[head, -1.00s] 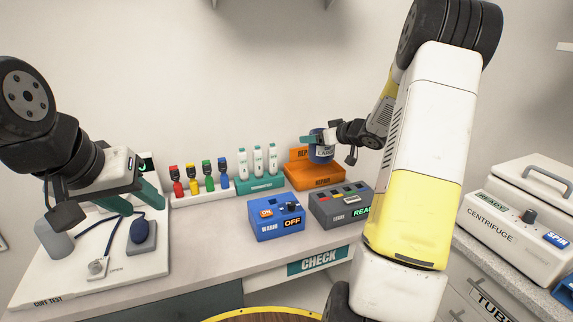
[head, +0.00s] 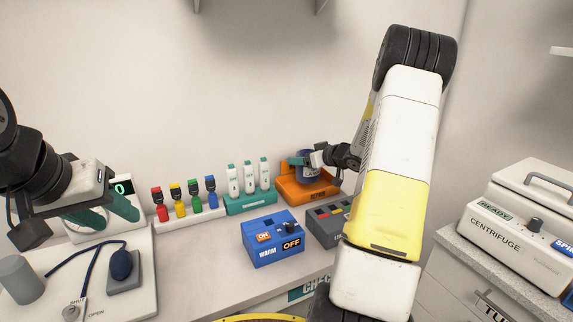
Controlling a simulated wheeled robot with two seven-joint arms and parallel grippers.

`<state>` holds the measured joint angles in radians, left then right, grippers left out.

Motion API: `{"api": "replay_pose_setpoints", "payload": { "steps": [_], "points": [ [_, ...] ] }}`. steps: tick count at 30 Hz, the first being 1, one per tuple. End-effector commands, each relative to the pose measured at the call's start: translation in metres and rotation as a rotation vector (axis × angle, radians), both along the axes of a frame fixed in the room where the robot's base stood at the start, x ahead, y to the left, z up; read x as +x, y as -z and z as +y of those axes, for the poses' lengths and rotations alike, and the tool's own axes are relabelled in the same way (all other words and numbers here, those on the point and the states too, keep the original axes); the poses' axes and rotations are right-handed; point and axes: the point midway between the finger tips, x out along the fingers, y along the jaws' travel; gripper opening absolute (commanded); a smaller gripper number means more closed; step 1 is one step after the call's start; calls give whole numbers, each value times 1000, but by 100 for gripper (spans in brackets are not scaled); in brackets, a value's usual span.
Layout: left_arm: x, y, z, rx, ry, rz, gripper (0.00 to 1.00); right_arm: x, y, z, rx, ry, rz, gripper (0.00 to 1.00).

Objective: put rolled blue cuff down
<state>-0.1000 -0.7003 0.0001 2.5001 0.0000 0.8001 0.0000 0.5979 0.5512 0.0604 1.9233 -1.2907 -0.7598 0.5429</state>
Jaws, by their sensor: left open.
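The rolled blue cuff (head: 308,171) is a small dark blue roll at the orange repair tray (head: 290,189). I cannot tell whether it rests on the tray floor or is just above it. My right gripper (head: 305,160) is at the upper part of the cuff, with a teal finger across it. The far side of this gripper is hidden, and I cannot tell whether its jaws grip. My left gripper (head: 106,214) is open and empty, with teal fingers, at the far left above the white cuff test board (head: 128,292).
A blue warmer box (head: 272,241), a grey box (head: 323,231), a teal rack of white tubes (head: 250,202) and several coloured bottles (head: 179,202) crowd the counter near the tray. A blue bulb (head: 121,264) with tubing lies on the board. A centrifuge (head: 510,245) stands right.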

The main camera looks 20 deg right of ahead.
Motion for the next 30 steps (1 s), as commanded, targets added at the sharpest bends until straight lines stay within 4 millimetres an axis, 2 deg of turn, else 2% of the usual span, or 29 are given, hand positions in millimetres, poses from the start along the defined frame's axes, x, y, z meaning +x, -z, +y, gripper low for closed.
{"api": "replay_pose_setpoints", "payload": {
  "steps": [3,6,29,30],
  "points": [
    [0,0,0,0,0,0,43,0,20,0,3,1,4,33],
    [0,0,0,0,0,0,43,0,28,0,2,1,3,33],
    [0,0,0,0,0,0,43,0,40,0,0,0,1,33],
    [0,0,0,0,0,0,43,0,40,0,1,0,1,81]
  ]
}}
